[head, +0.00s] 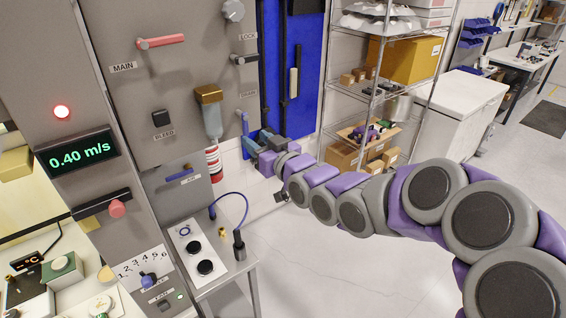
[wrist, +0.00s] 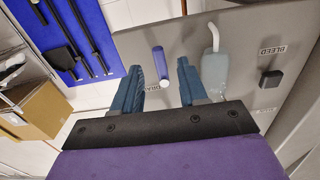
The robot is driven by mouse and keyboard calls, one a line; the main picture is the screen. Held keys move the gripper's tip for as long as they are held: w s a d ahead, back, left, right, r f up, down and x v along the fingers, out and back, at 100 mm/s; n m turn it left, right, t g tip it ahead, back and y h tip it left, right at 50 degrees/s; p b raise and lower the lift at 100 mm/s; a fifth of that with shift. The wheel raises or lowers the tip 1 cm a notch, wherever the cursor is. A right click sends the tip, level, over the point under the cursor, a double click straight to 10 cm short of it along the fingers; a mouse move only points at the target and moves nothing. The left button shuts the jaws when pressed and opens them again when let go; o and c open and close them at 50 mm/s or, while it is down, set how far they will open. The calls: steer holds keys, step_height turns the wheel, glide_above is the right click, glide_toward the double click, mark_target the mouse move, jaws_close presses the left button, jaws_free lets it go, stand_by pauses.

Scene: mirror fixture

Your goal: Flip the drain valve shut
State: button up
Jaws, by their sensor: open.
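The drain valve is a blue lever handle (wrist: 158,62) with a pale round end, on the grey panel; a partly hidden label beside it seems to read DRAIN. In the wrist view the handle lies between the two teal fingers of my gripper (wrist: 158,70), which are open with a gap on each side. I cannot tell how deep the handle sits between them. In the head view the blue handle (head: 245,123) stands roughly upright at the panel's lower right, and my gripper (head: 254,141) is right below and beside it, partly hiding the area.
A filter bowl with a brass cap (head: 209,112) hangs just left of the handle. The panel (head: 185,75) also has a red MAIN lever (head: 160,41) and a black BLEED knob (head: 161,118). Wire shelves (head: 372,95) stand to the right.

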steer(key=b+v, duration=0.1)
steer(key=v, duration=0.9)
steer(key=shift+s+d+b, duration=0.3)
steer(key=shift+d+b, duration=0.05)
steer(key=s+d+f+m+g+h+b, duration=0.1)
steer(key=s+d+f+g+h+b, duration=0.25)
steer(key=f, duration=0.45)
steer(key=s+d+f+m+g+h+b, duration=0.1)
steer(key=s+d+f+g+h+b, duration=0.1)
steer(key=s+f, duration=0.35)
steer(key=s+d+f+m+g+h+b, duration=0.1)
steer(key=s+d+f+g+h+b, duration=0.15)
steer(key=f, duration=0.65)
steer(key=s+d+f+m+g+h+b, duration=0.1)
steer(key=s+f+g+b, duration=0.2)
steer(key=s, duration=0.8)
steer(key=s+d+f+m+g+h+b, duration=0.1)
steer(key=s+f+g, duration=0.4)
steer(key=s, duration=0.7)
steer(key=shift+s+d+m+g+b, duration=0.4)
steer(key=shift+m+b, duration=0.4)
steer(key=shift+b, duration=0.2)
steer(key=shift+w+f, duration=0.1)
steer(key=shift+f, duration=0.05)
